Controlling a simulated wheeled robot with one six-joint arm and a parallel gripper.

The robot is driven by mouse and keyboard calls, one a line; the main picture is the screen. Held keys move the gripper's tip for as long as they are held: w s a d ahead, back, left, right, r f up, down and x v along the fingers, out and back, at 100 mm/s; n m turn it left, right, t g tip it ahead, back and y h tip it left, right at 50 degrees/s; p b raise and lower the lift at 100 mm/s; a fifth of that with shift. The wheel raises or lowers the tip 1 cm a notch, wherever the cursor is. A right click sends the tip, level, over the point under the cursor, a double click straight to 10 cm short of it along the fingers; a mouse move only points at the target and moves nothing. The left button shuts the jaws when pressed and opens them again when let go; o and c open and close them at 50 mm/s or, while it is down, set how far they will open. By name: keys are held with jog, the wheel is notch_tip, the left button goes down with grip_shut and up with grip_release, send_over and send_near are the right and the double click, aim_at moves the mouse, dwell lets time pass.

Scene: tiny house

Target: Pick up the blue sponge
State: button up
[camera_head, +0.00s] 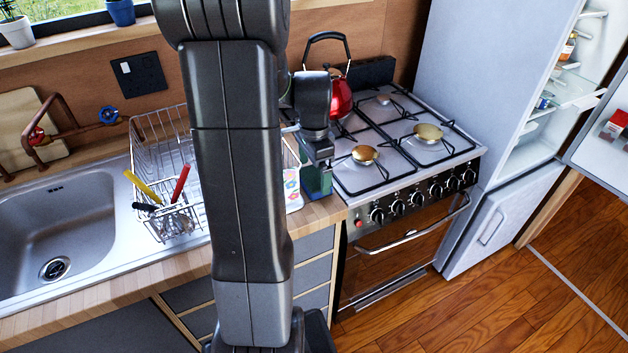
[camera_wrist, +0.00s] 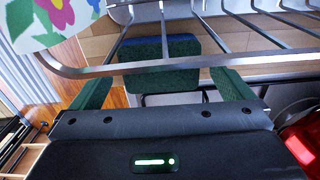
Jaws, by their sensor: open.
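The blue sponge (camera_wrist: 165,49) shows in the wrist view as a dark green face with a blue strip along its top edge. My gripper (camera_wrist: 163,82) is open, with one green-padded finger on each side of the sponge's near end. A gap shows between the sponge and my gripper's palm. In the head view, my gripper (camera_head: 319,158) hangs at the counter's right end, just above a green thing (camera_head: 317,183) that looks like the sponge, partly hidden by my arm. I cannot tell whether the fingers touch it.
A wire dish rack (camera_head: 150,132) stands by the sink (camera_head: 45,225); metal bars cross the wrist view near the sponge. A floral item (camera_head: 292,188) is close beside it. The stove (camera_head: 400,150) with a red kettle (camera_head: 341,98) is to the right. Floor is clear at lower right.

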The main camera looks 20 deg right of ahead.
aim_at(315, 177)
jog(key=shift+d+f, duration=0.1)
jog(key=shift+f, duration=1.35)
jog(key=c, duration=0.9)
jog(key=shift+r, duration=0.1)
notch_tip(315, 177, up, 18)
jog(key=shift+f, duration=0.1)
jog(key=o, duration=0.3)
jog(key=shift+c, duration=1.1)
